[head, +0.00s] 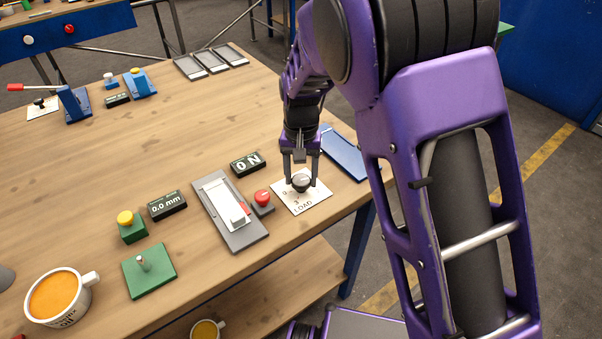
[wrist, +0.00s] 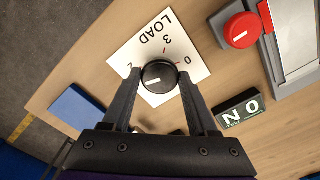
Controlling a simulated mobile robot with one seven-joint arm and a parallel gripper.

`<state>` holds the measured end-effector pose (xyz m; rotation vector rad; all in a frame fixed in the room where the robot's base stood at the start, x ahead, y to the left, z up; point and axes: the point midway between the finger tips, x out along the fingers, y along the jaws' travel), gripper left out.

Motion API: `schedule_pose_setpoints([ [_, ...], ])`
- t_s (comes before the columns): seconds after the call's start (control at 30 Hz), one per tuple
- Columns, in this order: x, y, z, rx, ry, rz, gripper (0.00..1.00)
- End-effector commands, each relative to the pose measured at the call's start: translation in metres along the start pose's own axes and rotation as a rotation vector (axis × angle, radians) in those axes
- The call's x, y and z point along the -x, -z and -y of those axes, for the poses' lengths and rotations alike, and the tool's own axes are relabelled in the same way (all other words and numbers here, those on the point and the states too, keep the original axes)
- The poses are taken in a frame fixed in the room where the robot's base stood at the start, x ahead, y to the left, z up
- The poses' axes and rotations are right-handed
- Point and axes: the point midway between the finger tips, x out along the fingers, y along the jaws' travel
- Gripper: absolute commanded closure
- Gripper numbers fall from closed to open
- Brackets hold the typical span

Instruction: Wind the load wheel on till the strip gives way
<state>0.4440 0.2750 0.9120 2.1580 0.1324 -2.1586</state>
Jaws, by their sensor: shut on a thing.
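The load wheel is a black knob (head: 301,182) on a white plate (head: 289,203) marked LOAD, at the table's right front edge. In the wrist view the knob (wrist: 160,77) has a short white line on its left part; a 0 and a 3 show on the plate (wrist: 146,50). My gripper (head: 301,184) comes down from above, shut on the knob with one finger each side. A grey holder (head: 207,199) with a white bed and red marks stands to the left; I cannot make out a strip in it. A black display (head: 247,164) reads 0 N.
A red button (head: 263,197) sits between holder and plate. A blue tray (head: 344,152) lies behind the plate on the right. Further left are a 0.0 mm display (head: 167,205), a yellow button (head: 126,219), a green block (head: 149,271) and a full mug (head: 58,297).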

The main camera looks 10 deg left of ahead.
Motion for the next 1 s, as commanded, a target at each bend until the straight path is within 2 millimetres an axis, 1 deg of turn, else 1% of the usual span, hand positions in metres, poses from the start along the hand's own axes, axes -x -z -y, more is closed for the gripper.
schedule_pose_setpoints([
  [0.37,0.0,0.001,0.0,-0.002,0.001,-0.002,0.96],
  [0.4,0.0,0.001,0.0,-0.002,0.001,-0.002,0.34],
  [0.53,0.0,0.0,0.0,-0.002,0.001,-0.001,0.11],
  [0.83,0.001,0.0,0.0,-0.002,0.0,-0.001,0.11],
  [0.93,0.008,0.001,0.0,-0.002,0.001,-0.001,0.11],
  [1.0,0.018,0.001,0.001,-0.001,0.002,-0.004,0.11],
])
